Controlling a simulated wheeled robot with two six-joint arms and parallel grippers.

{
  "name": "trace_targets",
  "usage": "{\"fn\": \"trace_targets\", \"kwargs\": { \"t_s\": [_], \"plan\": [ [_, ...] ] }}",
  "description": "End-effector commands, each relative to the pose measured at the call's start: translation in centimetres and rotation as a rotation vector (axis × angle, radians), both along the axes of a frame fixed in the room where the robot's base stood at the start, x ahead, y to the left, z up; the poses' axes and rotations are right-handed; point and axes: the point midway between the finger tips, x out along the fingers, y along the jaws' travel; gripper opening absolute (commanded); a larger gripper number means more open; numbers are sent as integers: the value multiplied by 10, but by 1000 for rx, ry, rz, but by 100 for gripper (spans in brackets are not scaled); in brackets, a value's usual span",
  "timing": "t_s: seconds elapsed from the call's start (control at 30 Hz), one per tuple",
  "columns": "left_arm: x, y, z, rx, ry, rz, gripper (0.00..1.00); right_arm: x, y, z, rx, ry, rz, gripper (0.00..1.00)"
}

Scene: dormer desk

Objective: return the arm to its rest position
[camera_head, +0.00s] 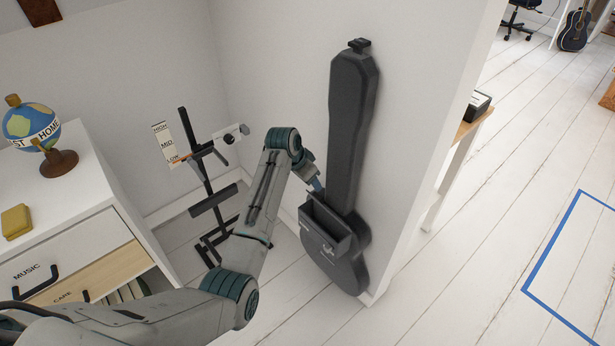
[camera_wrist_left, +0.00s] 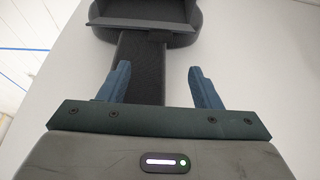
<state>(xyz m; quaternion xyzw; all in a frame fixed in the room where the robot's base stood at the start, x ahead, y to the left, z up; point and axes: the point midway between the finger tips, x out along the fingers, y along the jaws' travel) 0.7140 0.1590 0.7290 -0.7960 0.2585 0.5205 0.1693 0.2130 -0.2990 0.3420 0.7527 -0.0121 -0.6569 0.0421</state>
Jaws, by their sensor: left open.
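My left arm reaches in from the lower left of the head view. Its gripper (camera_head: 318,187) is at the dark grey guitar case (camera_head: 352,130), just above the open pocket (camera_head: 327,222) on the case's lower body. In the left wrist view my gripper (camera_wrist_left: 160,75) has its two blue fingers spread with nothing held between them. The case's narrow neck (camera_wrist_left: 142,60) shows beyond and between the fingers, and the pocket is at the top of that view. I cannot tell whether the fingers touch the case. My right gripper is in neither view.
A white cabinet (camera_head: 75,225) with a globe (camera_head: 32,125) and a yellow box (camera_head: 16,221) on top stands at left, its wooden drawer (camera_head: 95,279) partly out. A black stand (camera_head: 207,190) is in the corner behind my arm.

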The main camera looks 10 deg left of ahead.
Motion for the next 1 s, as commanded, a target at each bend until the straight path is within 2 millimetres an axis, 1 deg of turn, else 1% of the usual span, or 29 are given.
{"fn": "trace_targets", "kwargs": {
  "t_s": [0.5,0.57,0.6,0.67,0.77,0.8,0.87,0.9,0.97,1.0],
  "plan": [
    [-1,1,2,0,1,1,58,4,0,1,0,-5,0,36],
    [-3,2,-3,0,5,5,58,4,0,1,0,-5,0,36],
    [-6,3,-10,2,9,14,58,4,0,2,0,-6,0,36],
    [-13,7,-29,4,24,37,58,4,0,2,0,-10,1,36],
    [-37,18,-81,10,57,99,58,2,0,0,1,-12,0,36],
    [-51,23,-106,14,73,130,58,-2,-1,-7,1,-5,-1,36],
    [-76,32,-145,22,94,180,58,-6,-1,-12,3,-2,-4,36],
    [-93,39,-170,29,106,212,58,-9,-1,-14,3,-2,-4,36],
    [-121,48,-205,38,124,258,58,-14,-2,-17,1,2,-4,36],
    [-142,54,-228,46,136,286,58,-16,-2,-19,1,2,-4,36]
  ]
}}
